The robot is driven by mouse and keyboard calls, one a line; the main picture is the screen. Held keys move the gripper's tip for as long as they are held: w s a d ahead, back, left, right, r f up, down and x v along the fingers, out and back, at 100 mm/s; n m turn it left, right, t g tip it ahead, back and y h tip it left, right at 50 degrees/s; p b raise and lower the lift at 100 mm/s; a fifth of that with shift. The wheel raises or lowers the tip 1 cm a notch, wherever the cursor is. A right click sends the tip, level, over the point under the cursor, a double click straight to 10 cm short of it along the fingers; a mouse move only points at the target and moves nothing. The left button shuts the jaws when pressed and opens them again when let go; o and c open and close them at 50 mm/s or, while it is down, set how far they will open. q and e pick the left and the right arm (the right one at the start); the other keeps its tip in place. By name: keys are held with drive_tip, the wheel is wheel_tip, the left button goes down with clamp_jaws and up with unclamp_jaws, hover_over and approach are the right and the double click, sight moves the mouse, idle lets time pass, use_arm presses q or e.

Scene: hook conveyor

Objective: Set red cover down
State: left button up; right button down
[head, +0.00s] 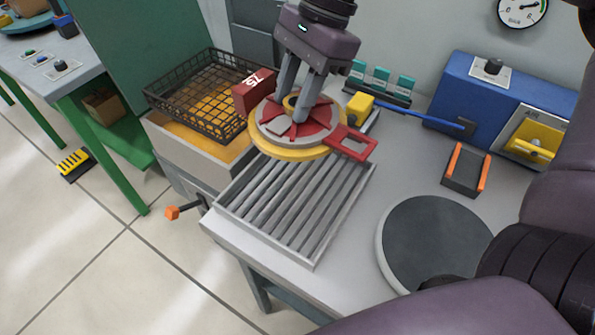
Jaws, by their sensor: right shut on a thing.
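My right gripper (298,108) comes down from the top centre and is shut on the middle of the red cover (312,133). The cover is a round disc with red segments, a grey ring and a yellow rim. A red loop handle (361,151) sticks out at its right, and a red block with white marks (254,93) shows at its left. The cover overlaps the far end of the slatted grey rack (292,210); I cannot tell whether it touches the rack. My left gripper is not in view.
A black wire basket (190,88) stands on a box left of the rack. A dark round pad (437,243) lies right of the rack. A blue control box (468,92) and an orange-edged holder (466,171) stand at the right. The near rack slats are clear.

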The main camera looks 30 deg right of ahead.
drive_tip(key=shift+f, duration=0.15)
drive_tip(key=shift+f+b, duration=2.05)
drive_tip(key=shift+f, duration=7.6)
drive_tip(key=c, duration=0.9)
unclamp_jaws()
drive_tip(key=shift+s+f, duration=0.1)
drive_tip(key=shift+s, duration=0.05)
drive_tip(key=shift+c, duration=0.2)
